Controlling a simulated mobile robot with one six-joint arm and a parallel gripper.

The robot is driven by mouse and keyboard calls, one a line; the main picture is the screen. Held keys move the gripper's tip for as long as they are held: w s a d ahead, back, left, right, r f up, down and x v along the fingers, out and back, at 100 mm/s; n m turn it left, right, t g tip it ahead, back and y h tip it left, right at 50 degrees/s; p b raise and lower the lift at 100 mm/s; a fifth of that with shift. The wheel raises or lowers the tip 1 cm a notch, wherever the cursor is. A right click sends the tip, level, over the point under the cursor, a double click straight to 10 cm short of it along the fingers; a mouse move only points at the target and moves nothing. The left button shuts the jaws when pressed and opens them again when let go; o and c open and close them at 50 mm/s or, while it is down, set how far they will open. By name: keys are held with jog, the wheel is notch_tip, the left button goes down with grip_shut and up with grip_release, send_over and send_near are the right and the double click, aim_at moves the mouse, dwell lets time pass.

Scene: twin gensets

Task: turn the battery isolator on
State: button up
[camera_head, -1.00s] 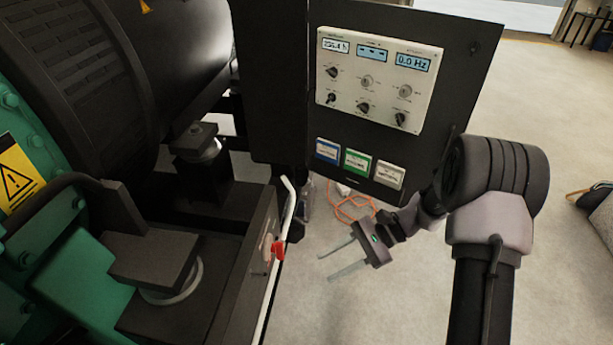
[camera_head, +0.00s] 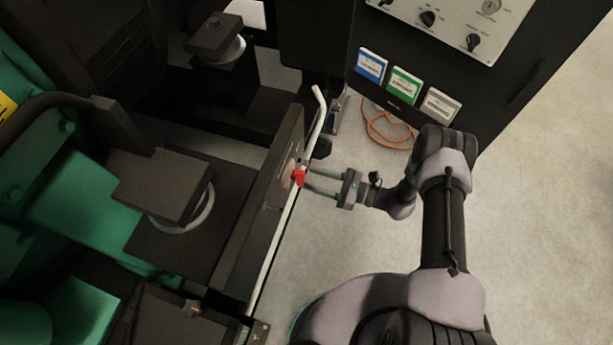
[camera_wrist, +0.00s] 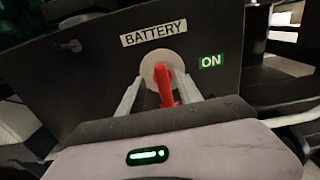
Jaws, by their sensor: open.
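The battery isolator is a red handle (camera_wrist: 164,85) on a pale round disc (camera_wrist: 158,66) below a BATTERY label, with a green ON label (camera_wrist: 212,61) to its right in the wrist view. In the wrist view the handle points down toward my gripper. In the head view the red handle (camera_head: 298,178) sits on the side of a dark panel (camera_head: 268,215). My gripper (camera_head: 308,182) is open, its fingers reaching to the handle. In the wrist view my gripper (camera_wrist: 160,90) has one finger on each side of the handle; contact is not clear.
A white pipe (camera_head: 318,105) runs along the panel's edge near my gripper. A control cabinet with blue, green and white labels (camera_head: 405,86) stands behind my arm. An orange cable (camera_head: 385,135) lies on the floor. Grey floor to the right is open.

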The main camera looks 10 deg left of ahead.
aim_at(305, 176)
jog(key=shift+w+a, duration=0.2)
jog(key=shift+a, duration=1.3)
grip_shut()
